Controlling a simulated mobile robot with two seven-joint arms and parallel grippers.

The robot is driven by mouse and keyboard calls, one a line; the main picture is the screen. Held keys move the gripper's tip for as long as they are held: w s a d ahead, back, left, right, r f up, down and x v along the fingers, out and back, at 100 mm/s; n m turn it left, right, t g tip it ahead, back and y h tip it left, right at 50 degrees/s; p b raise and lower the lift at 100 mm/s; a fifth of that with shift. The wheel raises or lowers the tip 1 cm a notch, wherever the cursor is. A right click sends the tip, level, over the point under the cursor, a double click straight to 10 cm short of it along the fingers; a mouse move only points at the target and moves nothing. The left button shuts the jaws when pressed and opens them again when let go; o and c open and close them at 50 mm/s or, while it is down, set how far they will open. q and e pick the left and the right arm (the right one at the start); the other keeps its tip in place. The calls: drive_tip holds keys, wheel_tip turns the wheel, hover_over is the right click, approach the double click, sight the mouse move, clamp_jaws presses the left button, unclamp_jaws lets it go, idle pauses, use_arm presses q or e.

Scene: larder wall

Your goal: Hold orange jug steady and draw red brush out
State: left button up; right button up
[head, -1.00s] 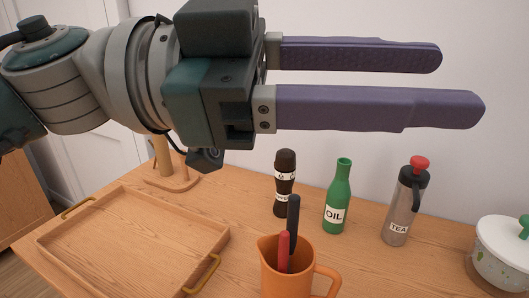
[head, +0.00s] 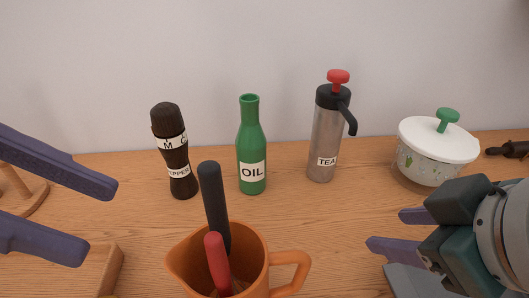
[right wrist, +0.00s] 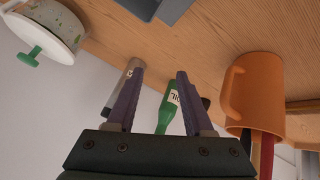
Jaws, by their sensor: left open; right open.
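The orange jug (head: 253,262) stands on the table at the bottom centre of the head view, its handle (head: 292,270) to the right. The red brush (head: 217,262) and a black-handled item (head: 212,195) stick up out of its mouth; their lower ends are hidden inside. My left gripper (head: 98,218) is open and empty, left of the jug and apart from it. My right gripper (head: 388,231) is open and empty, right of the jug handle. In the right wrist view the jug (right wrist: 262,85) is right of my right gripper's fingers (right wrist: 156,100), with the red brush (right wrist: 266,158) at its mouth.
Behind the jug stand a pepper mill (head: 172,150), a green oil bottle (head: 251,150) and a tea flask (head: 326,135). A white lidded pot (head: 430,165) is at the back right. A wooden tray (head: 112,268) lies at the lower left. The table between jug and flask is clear.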

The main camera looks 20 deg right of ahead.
drive_tip(key=w+d+r+n+t, duration=0.1)
drive_tip(key=w+r+n+t, duration=0.75)
drive_tip(key=w+r, duration=0.8)
drive_tip(key=w+a+r+n+t+y, duration=0.1)
drive_tip(key=w+a+r+n+y, duration=0.15)
drive_tip(key=r+n+y, duration=0.55)
drive_tip(key=w+a+r+n+t+y, duration=0.2)
drive_tip(key=a+r+n+y, duration=0.15)
drive_tip(key=r+n, duration=0.5)
drive_tip(key=n+g+h, duration=0.6)
drive_tip(key=n+g, duration=1.3)
drive_tip(key=n, duration=0.6)
approach(295, 289)
drive_tip(key=x, duration=0.9)
drive_tip(key=shift+w+f, duration=0.3)
drive_tip(key=shift+f, duration=0.1)
